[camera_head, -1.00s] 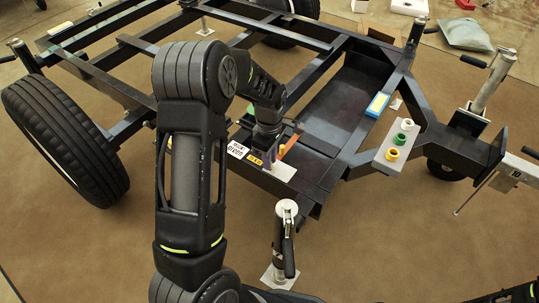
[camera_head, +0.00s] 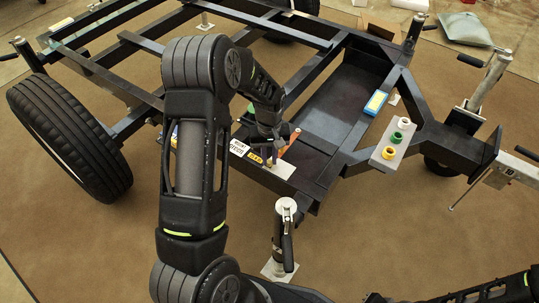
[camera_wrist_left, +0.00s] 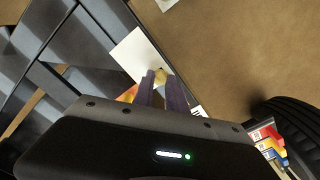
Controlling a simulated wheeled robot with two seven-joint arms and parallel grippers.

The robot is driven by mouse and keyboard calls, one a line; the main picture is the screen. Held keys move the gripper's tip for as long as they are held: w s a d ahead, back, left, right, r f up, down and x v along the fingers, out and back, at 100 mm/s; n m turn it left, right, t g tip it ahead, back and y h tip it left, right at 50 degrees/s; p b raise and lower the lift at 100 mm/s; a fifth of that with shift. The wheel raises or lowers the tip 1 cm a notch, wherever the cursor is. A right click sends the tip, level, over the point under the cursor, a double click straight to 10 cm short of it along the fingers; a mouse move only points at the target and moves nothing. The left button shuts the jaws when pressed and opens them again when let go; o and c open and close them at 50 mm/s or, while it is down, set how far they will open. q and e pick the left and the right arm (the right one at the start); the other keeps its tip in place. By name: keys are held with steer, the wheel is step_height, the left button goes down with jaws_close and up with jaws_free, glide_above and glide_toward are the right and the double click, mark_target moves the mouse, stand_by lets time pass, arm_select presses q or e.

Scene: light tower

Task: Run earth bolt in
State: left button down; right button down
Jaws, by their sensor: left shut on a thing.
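My left gripper (camera_head: 270,158) points down at a pale plate (camera_head: 280,168) on the near side rail of the black trailer frame. In the left wrist view its purple-grey fingers (camera_wrist_left: 161,80) are shut on a small brass-yellow piece, the earth bolt (camera_wrist_left: 160,74), at the edge of the white plate (camera_wrist_left: 135,56). Whether the bolt is seated in a hole is hidden. An orange thing (camera_head: 291,140) stands beside the gripper. My right gripper is out of view.
A yellow label (camera_head: 255,158) and a white label lie on the rail. A plate with green, white and yellow rings (camera_head: 389,153) is on the drawbar. A jack post (camera_head: 284,235) stands in front. A tyre (camera_head: 70,140) is at left.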

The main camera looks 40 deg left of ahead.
arm_select(q)
steer(key=m, duration=0.3)
steer(key=m+p, duration=0.1)
steer(key=shift+w+r+m, duration=0.1)
steer(key=shift+r+m, duration=0.15)
steer(key=shift+m, duration=0.05)
steer(key=m, duration=0.3)
steer(key=shift+a+m+p, duration=0.1)
steer(key=shift+m+p, duration=0.2)
steer(key=shift+p, duration=0.05)
steer(key=m+p, duration=0.1)
steer(key=m, duration=0.3)
steer(key=shift+m, duration=0.3)
steer(key=m+p, duration=0.1)
steer(key=m, duration=0.3)
steer(key=m+p, duration=0.1)
steer(key=m, duration=0.4)
steer(key=shift+p, duration=0.3)
steer(key=m+p, duration=0.1)
steer(key=m, duration=0.3)
steer(key=shift+w+r+m+p, duration=0.1)
steer(key=shift+m+p, duration=0.2)
steer(key=m+p, duration=0.1)
steer(key=m, duration=0.3)
steer(key=shift+p, duration=0.35)
steer(key=shift+m+p, duration=0.6)
steer(key=shift+m, duration=1.5)
